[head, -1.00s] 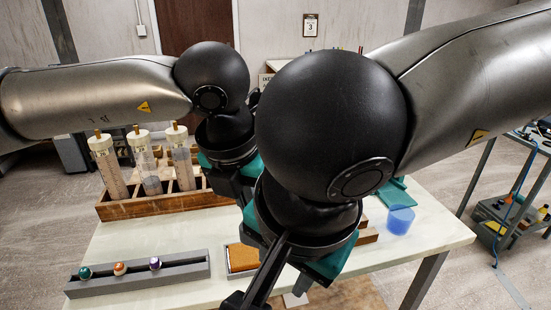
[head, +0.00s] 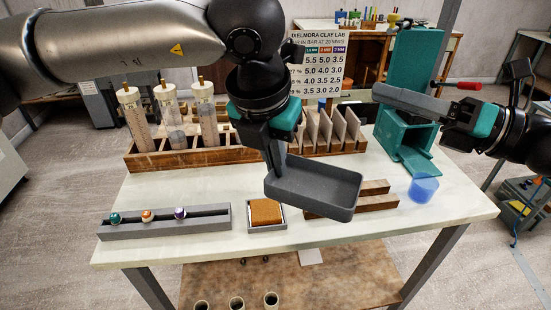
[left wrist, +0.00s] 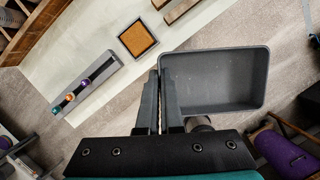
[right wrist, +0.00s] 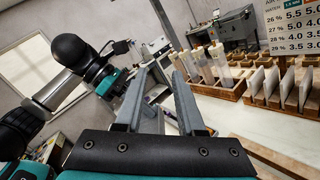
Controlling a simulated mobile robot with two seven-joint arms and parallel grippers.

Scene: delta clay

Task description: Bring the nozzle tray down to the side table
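A shallow, empty dark grey tray (head: 318,190), which I take for the nozzle tray, hangs over the front of the work table, roughly level. My left gripper (head: 275,158) is shut on its left wall. In the left wrist view the tray (left wrist: 225,80) extends right from the nearly closed fingers (left wrist: 160,85). My right gripper (head: 400,98) is at the right by a teal press, its fingers apart and empty in the right wrist view (right wrist: 160,80). I cannot pick out a side table with certainty.
The work table (head: 440,215) holds a grey rack (head: 210,222) with green, orange and purple nozzles, a sponge dish (head: 266,214), a wooden rack (head: 165,158) with tubes, a teal press (head: 405,135) and a blue cup (head: 424,188). A cart (head: 520,200) stands at the right.

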